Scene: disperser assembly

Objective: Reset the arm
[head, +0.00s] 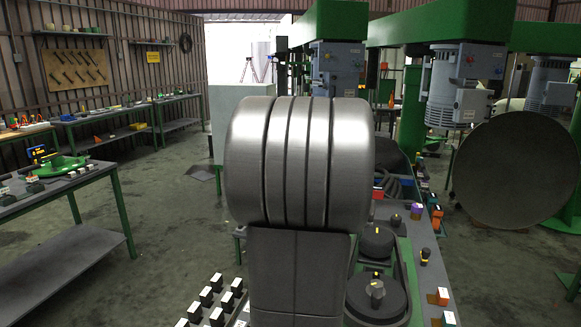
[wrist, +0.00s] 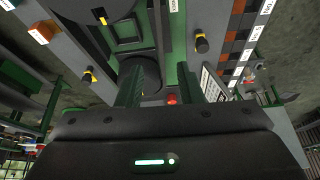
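My gripper (wrist: 160,78) shows in the wrist view. Its two dark green fingers stand apart above a black gripper body with a green light strip, and I see nothing held between them.
In the head view, a bench (head: 70,188) with a green tool stands at left. Green disperser machines with grey motors (head: 465,85) and a large round disc (head: 515,170) are at right. Knobs (head: 376,290) and switches lie close beside my arm. The floor (head: 165,235) at centre left is clear.

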